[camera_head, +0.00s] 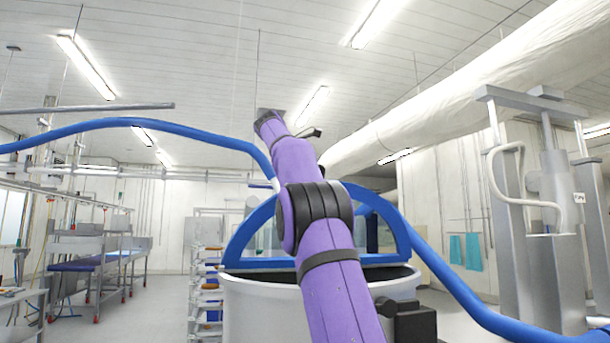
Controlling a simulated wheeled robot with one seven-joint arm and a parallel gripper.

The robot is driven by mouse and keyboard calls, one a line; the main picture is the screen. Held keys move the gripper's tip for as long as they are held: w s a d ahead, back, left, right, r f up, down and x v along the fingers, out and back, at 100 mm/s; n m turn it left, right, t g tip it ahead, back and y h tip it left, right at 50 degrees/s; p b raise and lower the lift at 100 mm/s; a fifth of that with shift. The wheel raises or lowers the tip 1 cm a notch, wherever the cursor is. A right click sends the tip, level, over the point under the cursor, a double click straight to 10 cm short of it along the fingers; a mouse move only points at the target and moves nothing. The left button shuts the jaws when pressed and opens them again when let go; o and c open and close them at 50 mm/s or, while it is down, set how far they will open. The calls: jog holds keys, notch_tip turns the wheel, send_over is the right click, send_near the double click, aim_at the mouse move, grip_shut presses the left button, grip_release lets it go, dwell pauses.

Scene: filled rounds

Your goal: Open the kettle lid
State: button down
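The kettle (262,310) is a large pale grey round vessel with a dark rim area, in the lower middle of the head view. A blue arched frame with a see-through panel, seemingly the lid (240,243), stands at the kettle's top behind my arm. My purple arm crosses in front and hides the middle of both. The far end of my arm (270,118) is up above the blue arch in the picture. It is small there, and no fingers can be made out. I cannot tell whether it touches anything.
A blue pipe (120,124) arches in from the left and passes by my arm. Another blue pipe (445,275) slopes down right of the kettle. A grey metal column stands at the right (555,190). Steel tables (100,250) stand left, with clear floor between.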

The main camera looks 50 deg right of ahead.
jog(key=shift+w, duration=0.15)
jog(key=c, duration=1.1)
grip_release()
jog(key=shift+d, duration=0.1)
jog(key=shift+o, duration=0.2)
jog(key=shift+r, duration=0.1)
jog(key=a+r, duration=0.2)
jog(key=a, duration=1.4)
jog(key=shift+s+r, duration=0.25)
jog(key=shift+r, duration=0.05)
jog(key=shift+a, duration=0.1)
